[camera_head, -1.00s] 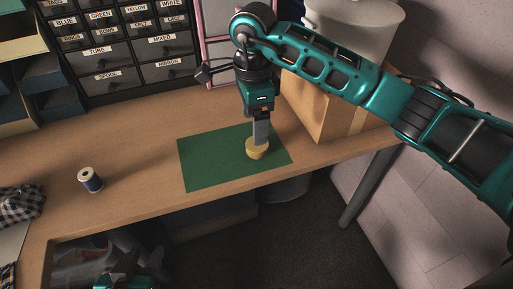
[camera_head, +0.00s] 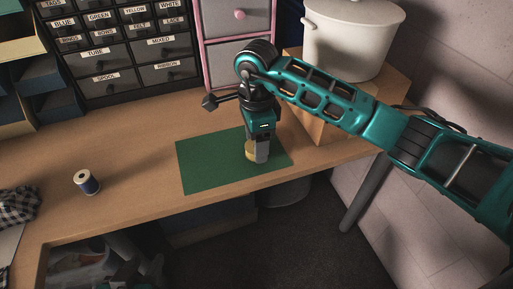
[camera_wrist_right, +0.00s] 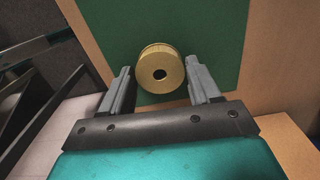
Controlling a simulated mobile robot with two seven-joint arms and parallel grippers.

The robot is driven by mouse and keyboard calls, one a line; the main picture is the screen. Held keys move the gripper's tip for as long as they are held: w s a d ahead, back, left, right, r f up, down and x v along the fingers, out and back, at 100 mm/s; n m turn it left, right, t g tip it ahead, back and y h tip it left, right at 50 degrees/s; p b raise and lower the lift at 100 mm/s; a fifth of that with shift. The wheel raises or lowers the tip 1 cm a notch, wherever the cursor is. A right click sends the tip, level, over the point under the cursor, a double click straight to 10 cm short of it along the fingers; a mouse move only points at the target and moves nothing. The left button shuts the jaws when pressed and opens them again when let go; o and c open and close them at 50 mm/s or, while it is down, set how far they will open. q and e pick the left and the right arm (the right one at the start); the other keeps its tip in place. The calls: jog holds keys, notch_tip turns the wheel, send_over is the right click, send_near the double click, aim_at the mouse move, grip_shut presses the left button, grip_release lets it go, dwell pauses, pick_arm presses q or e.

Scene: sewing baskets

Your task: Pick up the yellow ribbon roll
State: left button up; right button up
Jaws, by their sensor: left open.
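The yellow ribbon roll (camera_head: 249,151) stands on the green mat (camera_head: 208,166) on the wooden table, partly hidden behind my right gripper (camera_head: 258,158). In the right wrist view the roll (camera_wrist_right: 160,69) shows its round end with a dark centre hole. The two fingertips of my right gripper (camera_wrist_right: 159,68) are apart, one on each side of the roll, with a narrow gap at each side. My left gripper (camera_head: 122,279) is low at the bottom left, below the table edge, dim and mostly cut off; it is away from the roll.
A dark blue thread spool (camera_head: 87,183) stands on the left of the table. Labelled drawers (camera_head: 120,50) and a pink-framed drawer unit (camera_head: 240,50) line the back. A white pot (camera_head: 352,40) sits on a wooden box (camera_head: 318,115) at the right. The table between spool and mat is clear.

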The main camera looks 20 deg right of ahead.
jog(key=c, duration=0.7)
jog(key=shift+r, duration=0.1)
